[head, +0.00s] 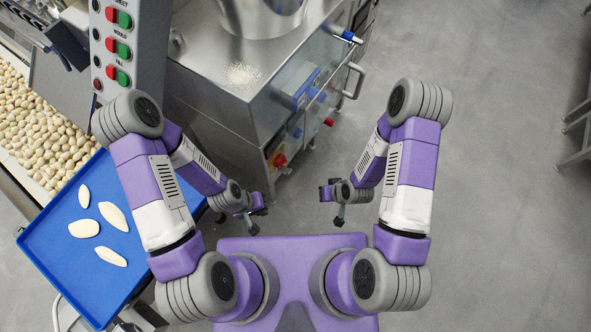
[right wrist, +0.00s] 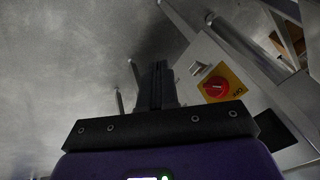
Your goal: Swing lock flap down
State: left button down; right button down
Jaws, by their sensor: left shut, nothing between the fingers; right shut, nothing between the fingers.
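The steel machine (head: 225,100) stands ahead of me. On its front face is a red rotary switch (head: 279,160) on a yellow plate; the switch also shows in the right wrist view (right wrist: 216,87). A small grey tab (right wrist: 200,69) sits just beside that plate. A blue-edged part (head: 303,90) is higher on the front. I cannot tell for sure which part is the lock flap. My left gripper (head: 254,218) is shut and empty, below the machine front. My right gripper (head: 334,208) is shut and empty, apart from the machine; its closed fingers (right wrist: 157,85) show in the right wrist view.
A button panel (head: 122,50) rises at upper left. A bar handle (head: 354,80) sticks out from the machine. The grey floor (head: 490,150) at right is clear.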

jog(key=w+a+r+n+t+y, duration=0.2)
jog(key=w+a+r+n+y, duration=0.1)
jog(key=w+n, duration=0.4)
jog(key=r+n+y, duration=0.1)
jog(key=n, duration=0.1)
jog(key=shift+a+n+t+p, duration=0.15)
jog(key=shift+n+t+p, duration=0.15)
jog(key=shift+n, duration=0.1)
jog(key=shift+f, duration=0.15)
jog(key=b, duration=0.4)
send_near(285, 169)
jog(key=w+a, duration=0.1)
jog(key=a, duration=0.1)
jog(key=shift+w+a+f, duration=0.1)
jog(key=shift+w+f, duration=0.15)
jog(key=shift+f, duration=0.7)
